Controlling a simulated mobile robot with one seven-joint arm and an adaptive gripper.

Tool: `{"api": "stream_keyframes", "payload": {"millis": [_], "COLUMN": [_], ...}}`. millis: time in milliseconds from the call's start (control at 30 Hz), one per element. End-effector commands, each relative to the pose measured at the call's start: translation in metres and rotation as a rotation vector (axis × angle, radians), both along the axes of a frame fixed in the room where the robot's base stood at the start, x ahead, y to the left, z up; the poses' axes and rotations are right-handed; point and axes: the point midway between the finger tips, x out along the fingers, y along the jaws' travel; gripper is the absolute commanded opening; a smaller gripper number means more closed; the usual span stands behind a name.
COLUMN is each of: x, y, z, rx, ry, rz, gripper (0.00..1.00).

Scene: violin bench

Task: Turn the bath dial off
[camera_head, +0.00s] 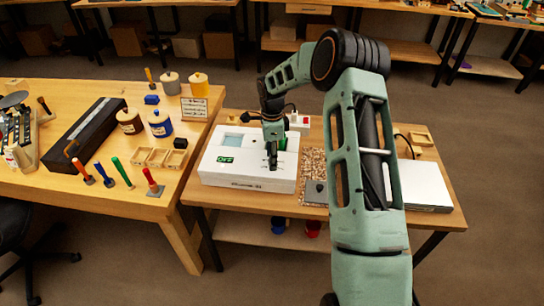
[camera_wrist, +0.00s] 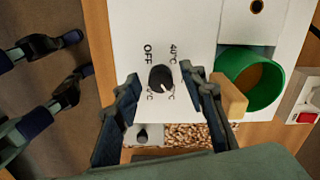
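The bath is a white box (camera_head: 240,178) on the small wooden table. Its dial (camera_wrist: 161,78) is a black round knob in the wrist view, with a white pointer mark toward the lower right, near a partly covered "°C" label. The printed "OFF" (camera_wrist: 147,54) is at the dial's upper left and "40°C" at its upper right. My gripper (camera_wrist: 159,84) is open, with one finger on each side of the dial. I cannot tell whether either finger touches it. In the head view my gripper (camera_head: 272,160) hides the dial.
A green ring-shaped opening (camera_wrist: 233,62) and a tan block (camera_wrist: 230,97) lie right of my fingers. A power strip with a red switch (camera_wrist: 307,118) is farther right. A white flat box (camera_head: 425,187) is right of my arm. The larger bench (camera_head: 135,205) holds tools and jars.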

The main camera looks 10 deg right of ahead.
Motion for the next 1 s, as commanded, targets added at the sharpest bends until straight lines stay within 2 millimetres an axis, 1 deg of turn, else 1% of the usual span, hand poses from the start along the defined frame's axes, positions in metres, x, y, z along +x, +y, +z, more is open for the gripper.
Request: {"api": "stream_keyframes", "payload": {"millis": [133, 167, 400, 500, 767, 1000], "x": [0.0001, 0.0001, 0.0001, 0.0001, 0.0001, 0.0004], "y": [-0.0001, -0.0001, -0.0001, -0.0001, -0.0002, 0.0002], "z": [0.0000, 0.0000, 0.0002, 0.0003, -0.0004, -0.0014], "rx": [0.000, 0.000, 0.000, -0.001, -0.001, -0.002], "ry": [0.000, 0.000, 0.000, 0.000, 0.000, -0.003], "rz": [0.000, 0.000, 0.000, 0.000, 0.021, 0.133], "gripper": [0.38, 0.36, 0.10, 0.00, 0.00, 0.00]}}
